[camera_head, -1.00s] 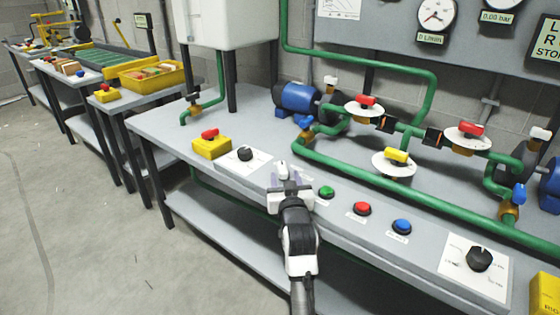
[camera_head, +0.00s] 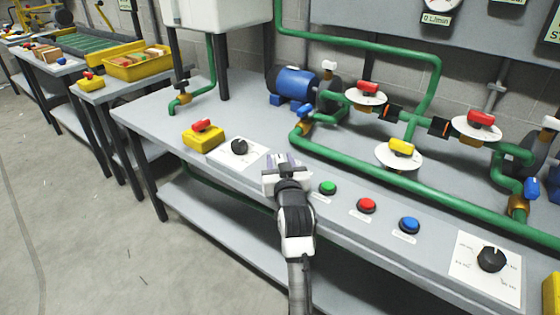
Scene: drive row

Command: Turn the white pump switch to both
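My gripper (camera_head: 284,161) is over the front part of the grey bench, between the white plate with the black knob (camera_head: 239,147) and the green button (camera_head: 328,188).
A yellow box with a red button (camera_head: 203,137) stands left of the black knob. Red (camera_head: 367,206) and blue (camera_head: 409,225) buttons and another black knob (camera_head: 491,259) lie to the right. Green pipes (camera_head: 400,184) with valves run behind the gripper.

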